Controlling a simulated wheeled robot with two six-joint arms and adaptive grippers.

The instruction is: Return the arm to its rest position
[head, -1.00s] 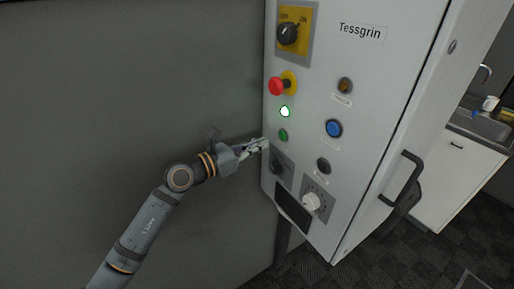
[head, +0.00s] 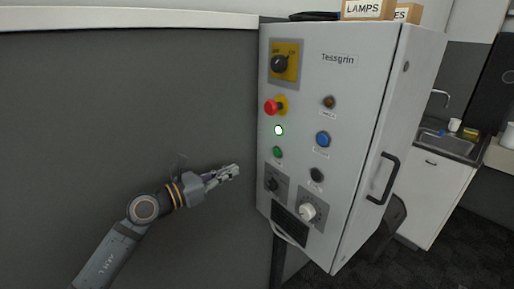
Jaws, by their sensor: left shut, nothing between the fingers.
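My left gripper (head: 226,174) is shut and empty, in front of the grey wall panel (head: 100,110). It is just left of the white control cabinet (head: 388,70) labelled Tessgrin and appears apart from it. The cabinet front carries a yellow rotary switch (head: 281,64), a red stop button (head: 270,107), a lit green lamp (head: 278,130), a green button (head: 277,152), a blue button (head: 323,139) and a white knob (head: 308,211). My right gripper is out of view.
The cabinet's black door handle (head: 383,178) juts out on its right side. A box labelled LAMPS (head: 367,9) stands on top. A sink (head: 447,142) with a white cabinet is at the right. The space left of my arm is clear.

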